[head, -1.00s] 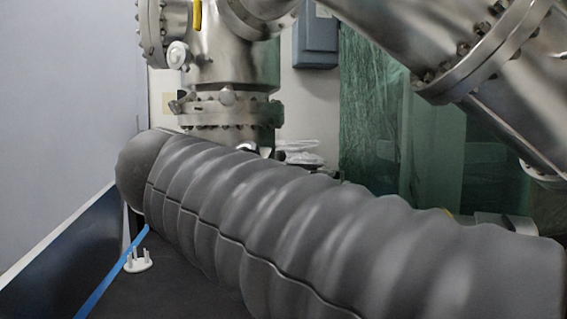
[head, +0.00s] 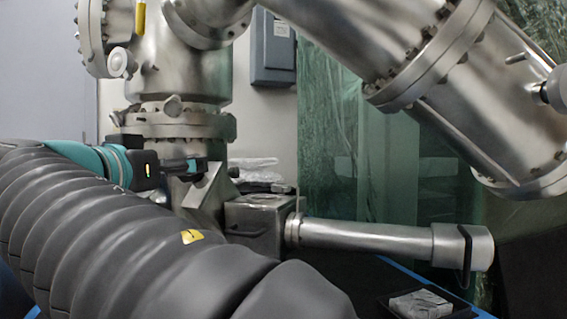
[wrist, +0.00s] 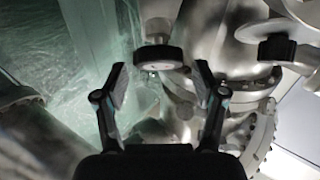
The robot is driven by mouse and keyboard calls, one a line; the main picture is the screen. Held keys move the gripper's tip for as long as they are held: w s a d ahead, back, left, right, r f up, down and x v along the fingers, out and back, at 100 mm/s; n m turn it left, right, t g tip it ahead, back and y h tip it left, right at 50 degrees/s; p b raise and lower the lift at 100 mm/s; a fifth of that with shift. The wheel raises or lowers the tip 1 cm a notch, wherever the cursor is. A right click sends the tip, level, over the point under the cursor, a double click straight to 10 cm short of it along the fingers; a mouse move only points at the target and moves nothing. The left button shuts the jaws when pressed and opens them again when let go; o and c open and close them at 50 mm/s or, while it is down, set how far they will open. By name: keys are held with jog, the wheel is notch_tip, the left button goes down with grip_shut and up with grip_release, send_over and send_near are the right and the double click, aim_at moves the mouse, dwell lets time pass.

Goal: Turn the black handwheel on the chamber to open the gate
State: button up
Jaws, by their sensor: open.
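My gripper (head: 192,167) is open and empty, pointing right in front of the steel chamber column (head: 185,75) in the head view. In the wrist view my gripper (wrist: 162,88) shows two spread black fingers. A round black-rimmed wheel (wrist: 158,54), which looks like the handwheel, sits on a pale stem beyond and between the fingertips, apart from both. I cannot make out this wheel surely in the head view. A second dark round part (wrist: 277,47) is at the upper right of the wrist view.
A horizontal steel tube (head: 365,237) runs right from a metal box (head: 255,228), with a black loop (head: 466,250) near its end. A large flanged pipe (head: 450,95) slants above. A green plastic curtain (head: 340,130) hangs behind. A black tray (head: 385,303) is at lower right.

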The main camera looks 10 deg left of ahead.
jog(key=w, duration=0.3)
jog(key=w+d, duration=0.1)
jog(key=w, duration=0.1)
jog(key=shift+w, duration=0.3)
jog(key=c, duration=1)
